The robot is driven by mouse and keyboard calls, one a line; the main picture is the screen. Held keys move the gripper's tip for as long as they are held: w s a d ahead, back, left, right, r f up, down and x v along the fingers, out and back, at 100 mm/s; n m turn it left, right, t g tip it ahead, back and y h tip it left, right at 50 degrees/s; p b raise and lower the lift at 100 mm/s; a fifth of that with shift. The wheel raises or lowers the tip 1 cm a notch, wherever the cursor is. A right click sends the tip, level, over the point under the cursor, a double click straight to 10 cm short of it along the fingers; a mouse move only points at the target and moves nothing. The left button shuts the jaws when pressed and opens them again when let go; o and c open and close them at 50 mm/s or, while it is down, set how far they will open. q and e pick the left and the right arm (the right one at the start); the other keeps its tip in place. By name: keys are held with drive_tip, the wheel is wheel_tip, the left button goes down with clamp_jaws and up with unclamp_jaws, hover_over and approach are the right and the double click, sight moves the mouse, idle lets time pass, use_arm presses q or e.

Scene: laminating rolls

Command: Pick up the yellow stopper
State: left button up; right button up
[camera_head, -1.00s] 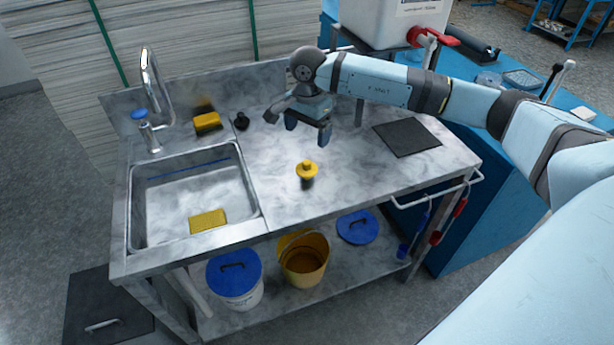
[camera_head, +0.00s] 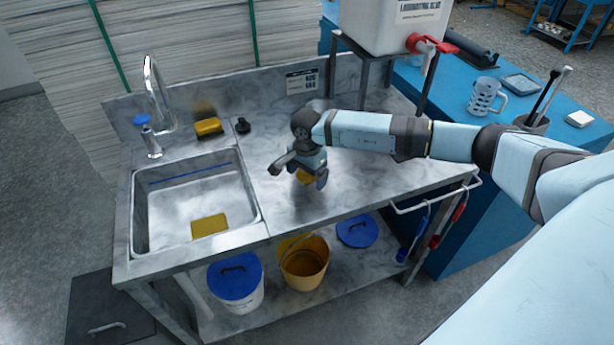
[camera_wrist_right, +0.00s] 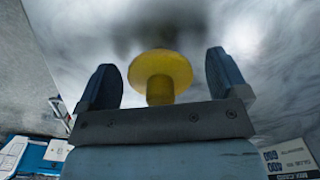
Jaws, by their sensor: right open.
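The yellow stopper (camera_wrist_right: 160,72) stands on the steel counter. In the right wrist view its round flange and lower knob show between the two blue fingers of my right gripper (camera_wrist_right: 163,82), with a gap on each side. In the head view my right gripper (camera_head: 310,172) is low over the counter and hides most of the stopper; only a bit of yellow (camera_head: 304,176) shows. The right gripper is open and holds nothing. My left gripper is not in view.
The sink (camera_head: 195,200) with a yellow sponge (camera_head: 209,225) is to the left. A white tank (camera_head: 390,20) stands on a frame at the back right. The counter's front right is clear.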

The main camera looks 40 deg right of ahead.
drive_tip(key=shift+f, duration=0.45)
drive_tip(key=c, duration=1)
drive_tip(key=shift+r, duration=0.1)
